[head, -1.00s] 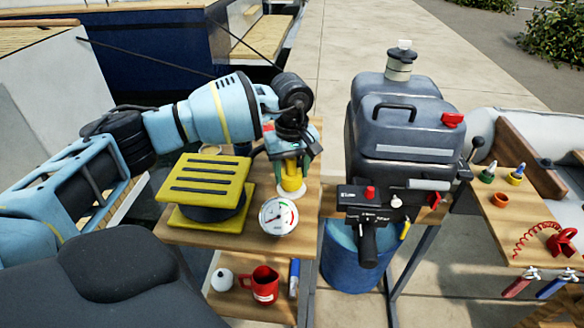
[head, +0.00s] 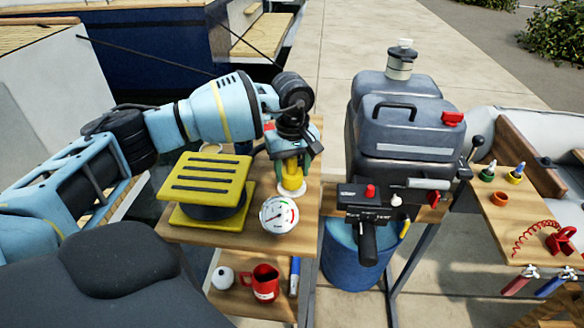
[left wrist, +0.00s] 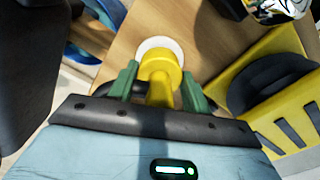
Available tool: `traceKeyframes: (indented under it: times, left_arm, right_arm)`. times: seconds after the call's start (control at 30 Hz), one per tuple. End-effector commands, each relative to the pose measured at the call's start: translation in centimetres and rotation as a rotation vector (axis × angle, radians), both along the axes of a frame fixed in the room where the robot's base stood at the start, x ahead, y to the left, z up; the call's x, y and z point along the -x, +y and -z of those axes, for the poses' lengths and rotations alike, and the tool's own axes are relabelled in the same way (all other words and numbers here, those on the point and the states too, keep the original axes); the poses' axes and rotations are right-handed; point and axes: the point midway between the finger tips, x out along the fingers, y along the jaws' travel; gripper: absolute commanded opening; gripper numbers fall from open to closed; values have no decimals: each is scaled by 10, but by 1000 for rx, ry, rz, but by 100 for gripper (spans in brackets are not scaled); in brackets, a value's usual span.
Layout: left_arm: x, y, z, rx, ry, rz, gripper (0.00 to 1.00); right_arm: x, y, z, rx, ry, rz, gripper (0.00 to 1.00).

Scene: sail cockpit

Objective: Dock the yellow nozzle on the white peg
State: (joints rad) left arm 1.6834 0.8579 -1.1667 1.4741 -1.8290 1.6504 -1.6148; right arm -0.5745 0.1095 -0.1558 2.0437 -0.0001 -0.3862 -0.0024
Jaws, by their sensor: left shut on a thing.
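The yellow nozzle (head: 292,180) is in my left gripper (head: 291,170), above the left wooden table. In the left wrist view the green fingers of my left gripper (left wrist: 160,92) stand on both sides of the yellow nozzle (left wrist: 161,72). A round white base (head: 291,191) shows right under the nozzle, and this white base also shows in the left wrist view (left wrist: 160,45). The upright part of the white peg is hidden by the nozzle, so I cannot tell how deep the nozzle sits on it. My right gripper is in neither view.
A yellow foot pump (head: 205,178) stands left of the nozzle, and a white gauge (head: 279,214) stands in front. A red jug (head: 263,283) is on the lower shelf. Bare wood (head: 235,238) lies near the front edge.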

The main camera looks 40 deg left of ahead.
Motion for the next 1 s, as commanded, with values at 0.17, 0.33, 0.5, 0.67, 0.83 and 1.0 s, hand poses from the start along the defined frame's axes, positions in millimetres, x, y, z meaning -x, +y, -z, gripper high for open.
traceKeyframes:
  times: [0.17,0.33,0.5,0.67,0.83,1.0]
  left_arm:
    - [0,0,0,0,0,0,22]
    - [0,0,-1,1,-1,0,22]
    - [0,0,0,1,-1,0,22]
    - [0,0,0,0,0,0,22]
    - [0,0,2,0,0,0,22]
    - [0,0,5,0,0,0,22]
  right_arm:
    - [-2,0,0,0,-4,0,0]
    - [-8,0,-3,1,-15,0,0]
    - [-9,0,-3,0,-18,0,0]
    - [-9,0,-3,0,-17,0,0]
    - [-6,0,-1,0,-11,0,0]
    - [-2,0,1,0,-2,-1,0]
